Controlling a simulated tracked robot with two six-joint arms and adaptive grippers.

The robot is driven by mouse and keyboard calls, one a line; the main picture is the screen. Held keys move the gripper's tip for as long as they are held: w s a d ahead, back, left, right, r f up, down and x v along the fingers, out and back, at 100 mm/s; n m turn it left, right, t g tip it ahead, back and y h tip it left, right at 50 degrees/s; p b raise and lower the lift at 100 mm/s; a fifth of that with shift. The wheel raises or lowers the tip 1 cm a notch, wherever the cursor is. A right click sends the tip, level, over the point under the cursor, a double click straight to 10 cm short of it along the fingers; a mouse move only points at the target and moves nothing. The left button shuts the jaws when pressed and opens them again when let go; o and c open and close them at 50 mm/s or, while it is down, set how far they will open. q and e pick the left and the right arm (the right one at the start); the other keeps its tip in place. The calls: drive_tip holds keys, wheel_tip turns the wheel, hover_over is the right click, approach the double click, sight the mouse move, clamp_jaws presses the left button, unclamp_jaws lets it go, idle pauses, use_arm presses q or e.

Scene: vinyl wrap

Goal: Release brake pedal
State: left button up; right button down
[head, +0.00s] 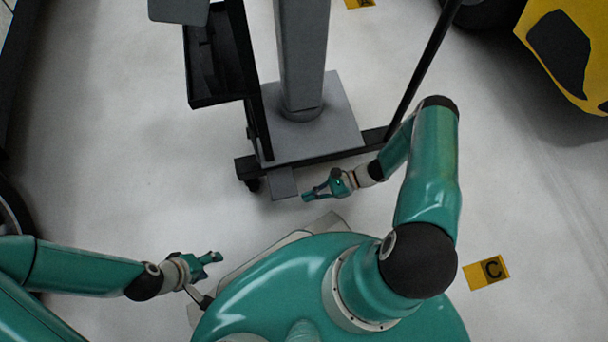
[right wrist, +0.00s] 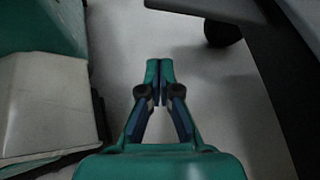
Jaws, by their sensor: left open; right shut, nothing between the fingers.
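A grey flat tab (head: 284,184), which looks like the brake pedal, sticks out from the front of the wheeled stand's black base bar (head: 310,158). My right gripper (head: 308,195) is shut and empty, just right of the tab in the head view; I cannot tell whether it touches it. In the right wrist view the shut fingertips (right wrist: 159,64) are over bare floor, with a dark grey plate (right wrist: 205,8), perhaps the pedal, above them in the picture. My left gripper (head: 214,258) is open and empty, far to the left of the stand.
The stand has a grey column (head: 302,50), a grey base plate (head: 340,115) and a black tray (head: 215,60). A castor (right wrist: 222,33) shows in the right wrist view. A yellow vehicle (head: 575,45) is at top right. A yellow C marker (head: 486,272) lies on the floor.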

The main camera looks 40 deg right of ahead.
drive_tip(key=p+v, duration=0.1)
drive_tip(key=v, duration=0.7)
drive_tip(key=shift+w+d, duration=0.15)
drive_tip(key=shift+w, duration=0.1)
drive_tip(key=shift+r, duration=0.1)
